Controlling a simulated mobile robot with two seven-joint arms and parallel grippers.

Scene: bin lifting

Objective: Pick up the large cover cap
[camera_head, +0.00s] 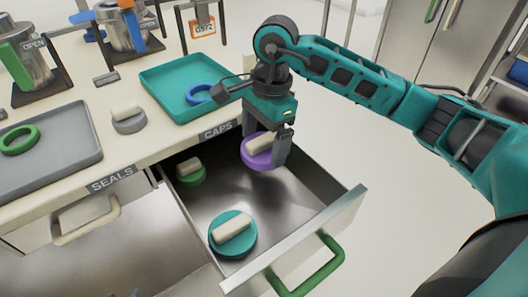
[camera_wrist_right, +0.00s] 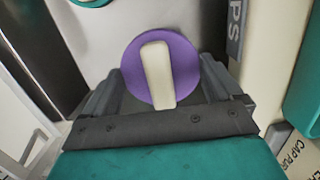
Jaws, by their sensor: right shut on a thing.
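A purple cap with a cream bar handle (camera_head: 255,160) is between the fingers of my right gripper (camera_head: 266,142), at the far right part of the open drawer. In the right wrist view, the purple cap (camera_wrist_right: 187,66) shows its round face and handle between the two dark fingers (camera_wrist_right: 160,85). The gripper is shut on it. I cannot tell whether the cap is clear of the drawer floor. A teal cap with a cream handle (camera_head: 232,247) lies in the near part of the drawer. A small green cap (camera_head: 190,178) lies at the drawer's left. My left gripper is not in view.
The open metal drawer (camera_head: 255,205), with a green handle (camera_head: 310,268), juts from the counter under the CAPS label. On the counter are a teal tray (camera_head: 165,85) with a blue ring (camera_head: 200,94), a grey tray (camera_head: 70,150) with a green ring (camera_head: 20,148), and a grey cap (camera_head: 128,125).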

